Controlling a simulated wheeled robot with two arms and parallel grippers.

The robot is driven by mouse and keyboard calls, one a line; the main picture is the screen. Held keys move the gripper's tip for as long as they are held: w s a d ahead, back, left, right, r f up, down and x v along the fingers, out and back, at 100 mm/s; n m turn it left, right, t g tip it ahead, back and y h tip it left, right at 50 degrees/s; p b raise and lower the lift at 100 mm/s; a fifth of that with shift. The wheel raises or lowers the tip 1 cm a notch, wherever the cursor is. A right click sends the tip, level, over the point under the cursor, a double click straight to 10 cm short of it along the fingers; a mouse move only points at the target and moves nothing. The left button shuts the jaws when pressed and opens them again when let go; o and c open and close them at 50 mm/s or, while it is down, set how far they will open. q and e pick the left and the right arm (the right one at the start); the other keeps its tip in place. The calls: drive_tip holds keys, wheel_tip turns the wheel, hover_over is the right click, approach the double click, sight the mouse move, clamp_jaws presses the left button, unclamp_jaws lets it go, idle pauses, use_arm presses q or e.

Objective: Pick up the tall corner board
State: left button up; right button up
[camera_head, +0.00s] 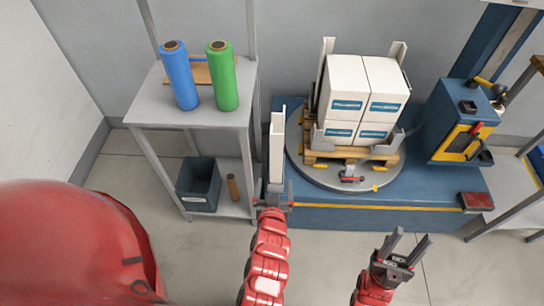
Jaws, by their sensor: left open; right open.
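A tall white corner board (277,145) stands upright between the shelf unit and the blue wrapping machine. My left gripper (273,194) is open at the lower visible end of this board. The fingers overlap its bottom in the picture, and I cannot tell whether they touch it or are around it. My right gripper (408,244) is open and empty, in front of the machine, with its fingers pointing up in the picture. Other pale corner boards stand at the load, one at its back left (326,60) and one at its back right (398,52).
White cartons (346,82) sit on a wooden pallet (318,156) on the round turntable (322,176). The grey shelf unit (150,107) holds a blue roll (180,78) and a green roll (222,80), with a dark bin (198,186) below. Floor at front right is clear.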

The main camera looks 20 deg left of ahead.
use_arm(q)
approach(276, 156)
drive_tip(key=w, duration=0.2)
drive_tip(key=shift+s+f+x, duration=0.1)
drive_tip(key=shift+f+x, duration=0.05)
drive_tip(key=shift+x, duration=1)
drive_tip(key=shift+s+f+x, duration=0.1)
drive_tip(key=shift+f+x, duration=0.05)
drive_tip(key=shift+x, duration=0.95)
drive_tip(key=shift+s+f+x, duration=0.1)
drive_tip(key=shift+f+x, duration=0.05)
drive_tip(key=shift+x, duration=1)
drive_tip(key=shift+a, duration=0.15)
clamp_jaws()
